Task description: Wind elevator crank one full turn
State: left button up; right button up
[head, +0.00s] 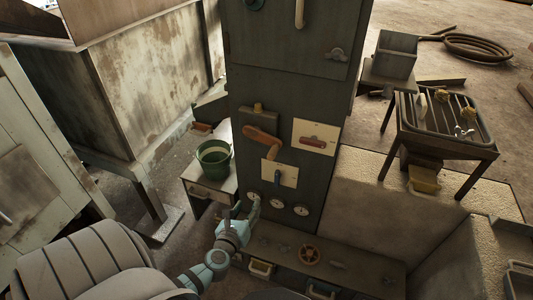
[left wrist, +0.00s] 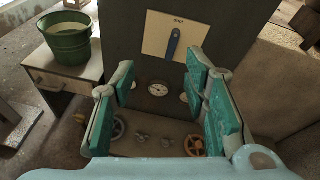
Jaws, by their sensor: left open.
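An orange-brown crank-like handle (head: 264,141) is mounted on the front of the tall dark cabinet (head: 240,90), below a small yellow knob. I cannot read a label that names it as the elevator crank. My left gripper (head: 246,208) is low in front of the cabinet, near the row of round gauges, below and apart from the handle. In the left wrist view its two green-padded fingers (left wrist: 163,88) are spread with nothing between them. The handle is not in the left wrist view. My right gripper is not in view.
A pale plate with a blue lever (left wrist: 173,44) sits above the gauges (head: 278,203). A plate with a red handle (head: 314,142) is right of the crank-like handle. A green bucket (head: 214,158) stands on a small table at left. An orange handwheel (head: 309,255) is on the low ledge.

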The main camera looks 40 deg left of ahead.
aim_at(273, 153)
pick_arm(q)
jog(key=w+d+r+m+t, duration=0.25)
jog(key=r+m, duration=0.35)
jog(key=r, duration=0.3)
jog(key=shift+t, duration=0.45)
jog(key=x, duration=0.4)
jog(key=b+x, duration=0.1)
jog(key=x, duration=0.4)
jog(key=b+x, duration=0.1)
jog(key=x, duration=0.4)
jog(key=shift+s+a+r, duration=0.1)
jog(key=shift+a, duration=0.3)
jog(key=shift+w+a+r+b, duration=0.1)
jog(key=shift+w+a+b, duration=0.15)
jog(key=shift+w, duration=0.35)
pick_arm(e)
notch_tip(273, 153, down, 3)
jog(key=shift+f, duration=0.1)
pick_arm(q)
jog(key=shift+c, duration=0.3)
grip_shut()
